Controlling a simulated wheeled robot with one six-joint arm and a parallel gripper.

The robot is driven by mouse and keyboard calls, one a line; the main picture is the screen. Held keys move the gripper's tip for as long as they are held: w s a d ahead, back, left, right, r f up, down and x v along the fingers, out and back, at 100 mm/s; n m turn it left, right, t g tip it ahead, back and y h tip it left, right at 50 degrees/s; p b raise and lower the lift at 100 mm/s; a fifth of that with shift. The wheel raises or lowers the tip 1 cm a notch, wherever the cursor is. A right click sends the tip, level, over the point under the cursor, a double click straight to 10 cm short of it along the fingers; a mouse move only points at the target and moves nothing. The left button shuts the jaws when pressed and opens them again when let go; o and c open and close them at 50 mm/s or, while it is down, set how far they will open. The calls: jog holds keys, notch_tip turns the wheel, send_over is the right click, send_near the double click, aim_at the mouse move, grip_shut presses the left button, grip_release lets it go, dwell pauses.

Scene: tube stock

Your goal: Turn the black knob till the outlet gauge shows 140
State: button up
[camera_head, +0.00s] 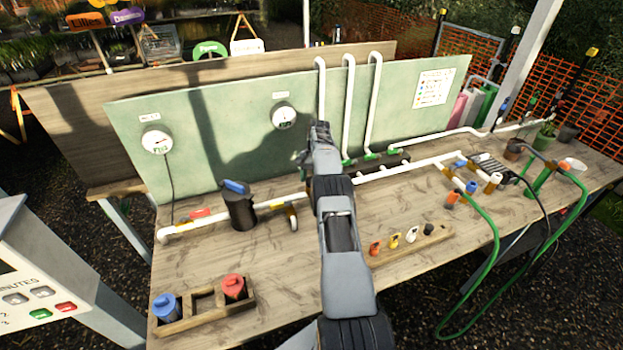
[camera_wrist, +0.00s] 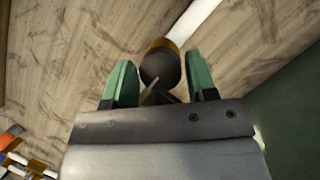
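The black knob (camera_wrist: 160,68) shows in the wrist view, with a brass-coloured collar behind it on a white pipe (camera_wrist: 196,24). My gripper (camera_wrist: 161,80) has its two green fingers on either side of the knob. The fingers stand apart, with a gap visible at the left finger; I cannot tell whether the right one touches. In the head view my arm hides the knob. Two round white gauges are on the green panel (camera_head: 232,150): one at the left (camera_head: 157,140), one near the middle (camera_head: 284,115). Their readings and labels are too small to read surely.
A dark canister (camera_head: 239,210) with a blue top stands left of my arm. A wooden tray (camera_head: 205,318) with blue and red pieces is at the front left. A wooden rack (camera_head: 412,246) with small coloured pieces lies right of my arm. Green hoses (camera_head: 492,250) hang at the right.

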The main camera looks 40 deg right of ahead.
jog(key=shift+o, duration=1.3)
notch_tip(320, 180, up, 3)
jog(key=shift+f, duration=0.1)
jog(key=b, duration=0.2)
jog(key=s+r+b, duration=0.1)
jog(key=b, duration=0.1)
jog(key=shift+s+a+r, duration=0.15)
jog(key=shift+a+r, duration=0.05)
jog(key=shift+a, duration=0.1)
jog(key=s+a+r+b, duration=0.5)
jog(key=s+r, duration=0.3)
jog(key=s, duration=0.3)
jog(key=shift+s+a+r+b, duration=0.25)
jog(key=shift+r+b, duration=0.15)
jog(key=shift+b, duration=0.1)
jog(key=shift+w, duration=0.1)
